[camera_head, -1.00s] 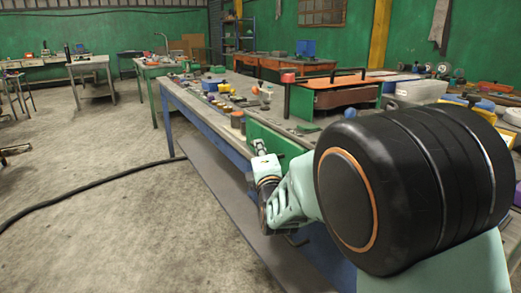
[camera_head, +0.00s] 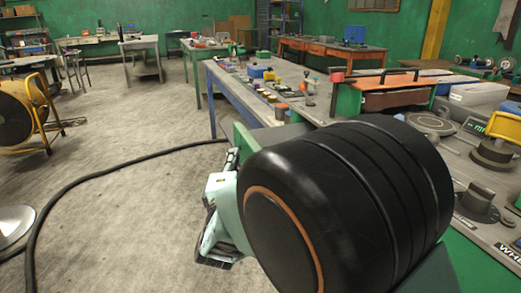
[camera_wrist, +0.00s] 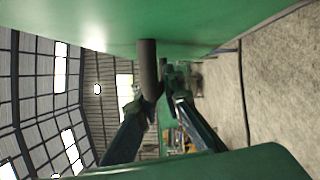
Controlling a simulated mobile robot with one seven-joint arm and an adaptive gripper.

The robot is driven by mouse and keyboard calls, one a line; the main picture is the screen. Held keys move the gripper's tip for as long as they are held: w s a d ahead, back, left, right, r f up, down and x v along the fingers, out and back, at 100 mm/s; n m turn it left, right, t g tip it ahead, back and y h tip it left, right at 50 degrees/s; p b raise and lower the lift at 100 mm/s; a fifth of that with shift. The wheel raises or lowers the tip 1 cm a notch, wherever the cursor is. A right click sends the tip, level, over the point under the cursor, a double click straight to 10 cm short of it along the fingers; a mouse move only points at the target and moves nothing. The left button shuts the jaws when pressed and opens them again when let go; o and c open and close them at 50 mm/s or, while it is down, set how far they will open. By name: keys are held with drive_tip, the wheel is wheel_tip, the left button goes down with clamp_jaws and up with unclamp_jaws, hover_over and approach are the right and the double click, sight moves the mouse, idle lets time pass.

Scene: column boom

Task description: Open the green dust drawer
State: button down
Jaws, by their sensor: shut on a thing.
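The green dust drawer shows as a flat green front (camera_head: 243,138) at the bench's left side in the head view, partly hidden behind my arm. In the wrist view its green face (camera_wrist: 100,25) fills the top. A dark round handle bar (camera_wrist: 148,68) stands out from that face. My gripper (camera_wrist: 160,95) is shut on this handle, its two dark fingers on either side. In the head view my gripper (camera_head: 233,158) is small and mostly hidden by my own large black arm joint. How far the drawer stands out is hard to tell.
The workbench (camera_head: 240,88) carries small parts, a red-handled machine (camera_head: 385,85) and a round scale-like device (camera_head: 495,150). A black cable (camera_head: 100,175) crosses the floor at left. A yellow-framed drum fan (camera_head: 25,110) stands far left. The concrete floor between is open.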

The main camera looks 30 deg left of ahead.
drive_tip(key=shift+s+a, duration=0.2)
drive_tip(key=c, duration=2)
unclamp_jaws()
drive_tip(key=shift+c, duration=0.2)
drive_tip(key=shift+s, duration=0.1)
drive_tip(key=r+v, duration=0.1)
drive_tip(key=v, duration=1)
drive_tip(key=shift+s+d+f, duration=0.3)
drive_tip(key=shift+f, duration=0.25)
